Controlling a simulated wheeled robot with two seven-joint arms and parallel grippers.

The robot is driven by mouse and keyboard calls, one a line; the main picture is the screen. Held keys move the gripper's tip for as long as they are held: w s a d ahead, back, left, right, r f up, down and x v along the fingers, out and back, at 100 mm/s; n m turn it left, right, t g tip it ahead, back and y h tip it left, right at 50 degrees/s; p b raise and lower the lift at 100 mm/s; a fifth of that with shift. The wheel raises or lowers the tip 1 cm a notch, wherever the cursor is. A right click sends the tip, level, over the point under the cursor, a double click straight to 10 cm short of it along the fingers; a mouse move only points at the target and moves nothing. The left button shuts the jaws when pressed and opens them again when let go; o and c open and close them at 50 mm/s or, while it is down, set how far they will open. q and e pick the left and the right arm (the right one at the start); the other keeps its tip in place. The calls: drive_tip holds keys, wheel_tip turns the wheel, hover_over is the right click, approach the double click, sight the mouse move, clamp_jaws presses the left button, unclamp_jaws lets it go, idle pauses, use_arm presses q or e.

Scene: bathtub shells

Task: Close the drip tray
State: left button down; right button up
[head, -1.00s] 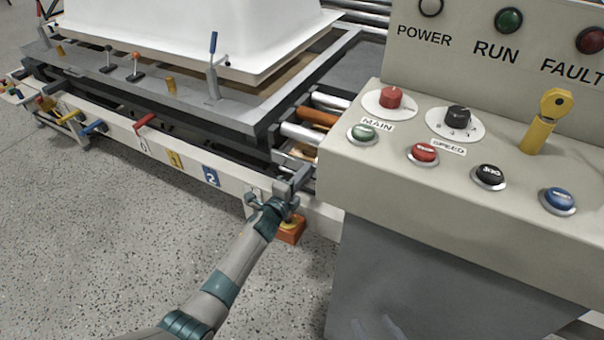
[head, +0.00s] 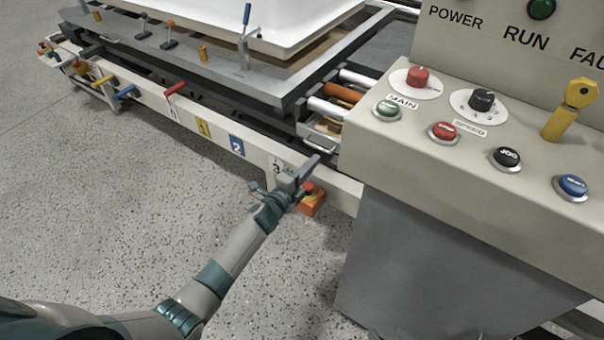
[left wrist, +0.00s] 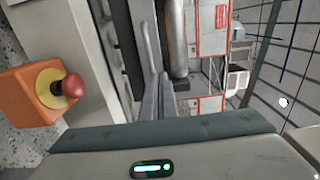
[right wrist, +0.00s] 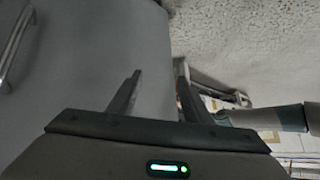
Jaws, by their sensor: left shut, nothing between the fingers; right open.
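A grey metal tray (head: 309,131), apparently the drip tray, sits below the rollers at the near end of the conveyor frame. A bar handle (head: 320,146) shows at its front. My left gripper (head: 313,165) is shut and empty just in front of and below this handle. I cannot tell whether they touch. In the left wrist view its shut fingers (left wrist: 158,95) point along the white frame; the tray is not clearly visible there. My right gripper (right wrist: 152,82) is open and empty beside a grey panel, outside the head view.
An orange box with a red mushroom button (head: 312,198) sits just below my left gripper, and shows in the left wrist view (left wrist: 45,92). The control console (head: 440,170) stands close on the right. A white tub shell (head: 270,22) rests on the frame. Speckled floor is clear at left.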

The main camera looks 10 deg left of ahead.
use_arm(q)
drive_tip(key=v, duration=0.5)
drive_tip(key=shift+s+r, duration=0.1)
drive_tip(key=shift+s, duration=0.05)
use_arm(e)
drive_tip(key=shift+s+d+f+g, duration=0.15)
drive_tip(key=shift+s+d+g, duration=0.15)
drive_tip(key=shift+d, duration=0.1)
